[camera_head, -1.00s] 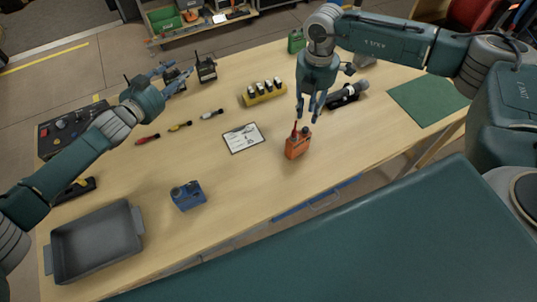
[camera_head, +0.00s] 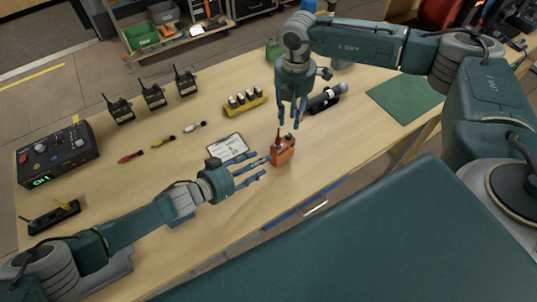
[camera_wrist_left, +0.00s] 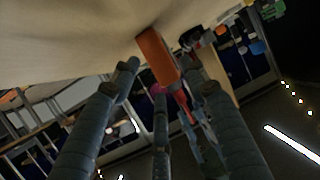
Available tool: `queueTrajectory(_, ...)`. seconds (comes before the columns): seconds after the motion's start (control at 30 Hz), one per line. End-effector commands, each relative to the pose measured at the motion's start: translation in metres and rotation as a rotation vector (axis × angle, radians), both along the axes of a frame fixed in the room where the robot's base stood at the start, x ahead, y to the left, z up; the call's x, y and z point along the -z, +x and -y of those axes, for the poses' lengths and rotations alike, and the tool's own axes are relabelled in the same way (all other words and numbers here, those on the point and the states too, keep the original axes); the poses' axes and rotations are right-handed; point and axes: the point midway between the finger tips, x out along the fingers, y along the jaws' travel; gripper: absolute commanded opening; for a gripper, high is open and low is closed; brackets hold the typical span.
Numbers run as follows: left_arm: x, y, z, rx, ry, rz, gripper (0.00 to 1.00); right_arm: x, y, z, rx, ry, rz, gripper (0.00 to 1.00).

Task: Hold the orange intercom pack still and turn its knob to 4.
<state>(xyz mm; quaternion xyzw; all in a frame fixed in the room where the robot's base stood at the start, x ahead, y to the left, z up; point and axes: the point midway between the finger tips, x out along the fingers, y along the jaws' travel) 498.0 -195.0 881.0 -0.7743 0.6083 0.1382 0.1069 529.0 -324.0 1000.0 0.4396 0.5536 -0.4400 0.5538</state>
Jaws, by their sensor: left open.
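The orange intercom pack (camera_head: 283,152) stands upright on the table, with a red antenna on top. Its knob is too small to read in the head view. My left gripper (camera_head: 262,171) is open, low over the table just left of the pack, fingers pointing at it. In the left wrist view the orange pack (camera_wrist_left: 157,58) shows beyond and between the open fingers (camera_wrist_left: 160,85); I cannot tell whether any finger touches it. My right gripper (camera_head: 291,122) points down just above the pack, its fingers apart and apparently empty.
A white card (camera_head: 226,148) lies left of the pack, near my left wrist. A black microphone (camera_head: 328,98) and a yellow battery holder (camera_head: 243,103) lie behind. Several radios stand farther left. A green mat (camera_head: 405,97) lies right.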

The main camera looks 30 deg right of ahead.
Motion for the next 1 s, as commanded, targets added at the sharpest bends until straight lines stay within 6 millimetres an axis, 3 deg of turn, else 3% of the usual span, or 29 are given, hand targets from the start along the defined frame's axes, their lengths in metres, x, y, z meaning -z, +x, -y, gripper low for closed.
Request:
queueTrajectory(0.6,0.024,0.016,0.067,-0.001,0.001,0.002,0.45,0.0,0.0,0.0,0.0,0.0,0.0,0.27)
queueTrajectory(1.0,0.03,0.02,0.082,0.0,0.0,0.002,0.45,0.0,0.0,0.0,0.0,0.0,0.0,0.27)
